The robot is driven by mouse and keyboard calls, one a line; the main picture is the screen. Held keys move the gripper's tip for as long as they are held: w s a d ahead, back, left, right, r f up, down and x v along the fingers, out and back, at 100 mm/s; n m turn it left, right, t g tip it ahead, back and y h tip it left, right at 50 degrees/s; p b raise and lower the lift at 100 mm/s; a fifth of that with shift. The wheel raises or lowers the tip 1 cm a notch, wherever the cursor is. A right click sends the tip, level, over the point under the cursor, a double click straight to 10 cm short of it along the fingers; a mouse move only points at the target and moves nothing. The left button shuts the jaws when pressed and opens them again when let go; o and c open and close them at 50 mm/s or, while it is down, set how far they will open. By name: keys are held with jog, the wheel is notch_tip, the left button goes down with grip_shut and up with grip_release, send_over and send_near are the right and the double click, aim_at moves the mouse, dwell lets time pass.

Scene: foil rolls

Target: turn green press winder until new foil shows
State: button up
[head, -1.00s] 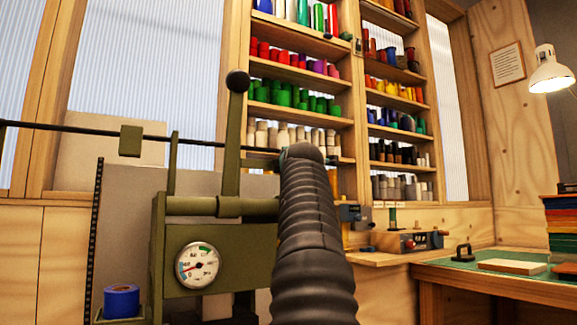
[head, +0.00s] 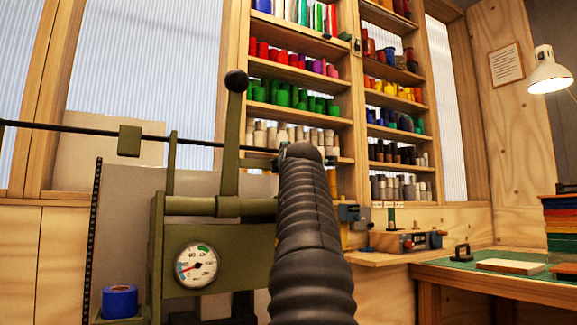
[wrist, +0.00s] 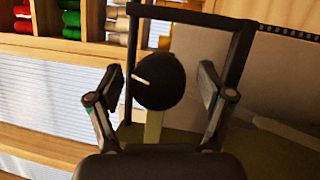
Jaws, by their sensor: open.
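The olive-green press (head: 185,285) stands left of centre in the head view, with a round dial on its front and an upright lever (head: 231,150) with a black ball top. In the wrist view a round black knob (wrist: 160,80) with a short white mark sits in front of a dark rectangular frame; it looks like the winder. My gripper (wrist: 168,85) is open, with its two fingers apart on either side of the knob in that view. In the head view my arm hides the gripper and the knob.
A blue roll (head: 120,301) sits at the press's lower left. Shelves of coloured foil rolls (head: 290,95) stand behind. At right are a bench with a small device (head: 408,240), a green-topped table (head: 500,284), a stack of coloured sheets (head: 562,235) and a lamp (head: 549,75).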

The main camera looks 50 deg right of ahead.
jog(key=v, duration=1.2)
jog(key=shift+w, duration=0.1)
